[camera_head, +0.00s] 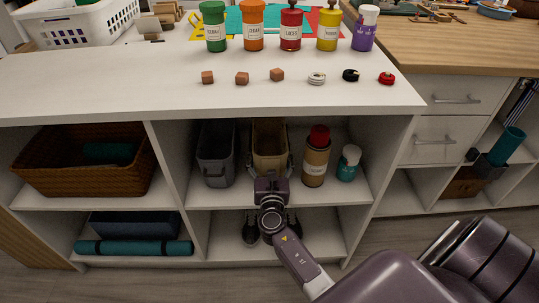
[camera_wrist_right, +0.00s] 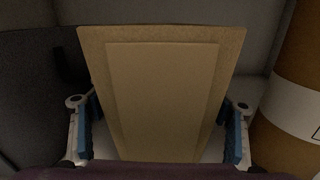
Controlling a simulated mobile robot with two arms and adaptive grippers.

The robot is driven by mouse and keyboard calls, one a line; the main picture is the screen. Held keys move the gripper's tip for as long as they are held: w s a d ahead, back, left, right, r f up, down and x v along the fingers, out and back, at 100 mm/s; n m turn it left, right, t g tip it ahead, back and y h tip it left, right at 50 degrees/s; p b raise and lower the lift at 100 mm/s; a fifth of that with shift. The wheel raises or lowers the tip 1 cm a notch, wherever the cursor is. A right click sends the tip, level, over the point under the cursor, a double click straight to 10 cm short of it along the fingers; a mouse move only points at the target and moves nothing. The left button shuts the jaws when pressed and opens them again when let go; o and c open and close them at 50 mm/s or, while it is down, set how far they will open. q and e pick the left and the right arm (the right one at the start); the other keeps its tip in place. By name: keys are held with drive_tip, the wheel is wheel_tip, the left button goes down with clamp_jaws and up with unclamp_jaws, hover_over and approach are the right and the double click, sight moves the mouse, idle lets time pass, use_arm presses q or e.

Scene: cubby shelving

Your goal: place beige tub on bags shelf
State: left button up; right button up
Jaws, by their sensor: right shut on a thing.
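The beige tub (camera_head: 269,137) stands upright in the upper middle cubby (camera_head: 222,196), between a grey bin and a brown jar. It also fills the middle of the right wrist view (camera_wrist_right: 160,95). My right gripper (camera_head: 271,170) reaches in from the front. Its blue-padded fingers (camera_wrist_right: 160,130) lie on either side of the tub, and it is shut on the tub. The gripper hides the tub's lower front. My left gripper is not in view. No compartment is marked as the bags shelf, and I cannot tell which one it is.
The grey bin (camera_head: 216,153) stands close on the left; the red-topped brown jar (camera_head: 316,158) and a teal jar (camera_head: 348,163) stand on the right. A wicker basket (camera_head: 45,165) fills the left cubby. Dark shoes (camera_head: 252,230) sit below. Several bottles and small pieces are on the white top (camera_head: 130,80).

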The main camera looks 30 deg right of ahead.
drive_tip(key=o, duration=1.3)
drive_tip(key=shift+c, duration=0.2)
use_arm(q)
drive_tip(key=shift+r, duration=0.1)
use_arm(e)
drive_tip(key=shift+s+a, duration=0.15)
drive_tip(key=shift+s, duration=0.15)
drive_tip(key=v, duration=1.1)
drive_tip(key=shift+s+p, duration=0.1)
drive_tip(key=shift+p, duration=0.3)
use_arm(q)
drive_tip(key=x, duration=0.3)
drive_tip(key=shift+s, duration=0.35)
use_arm(e)
drive_tip(key=shift+s, duration=0.1)
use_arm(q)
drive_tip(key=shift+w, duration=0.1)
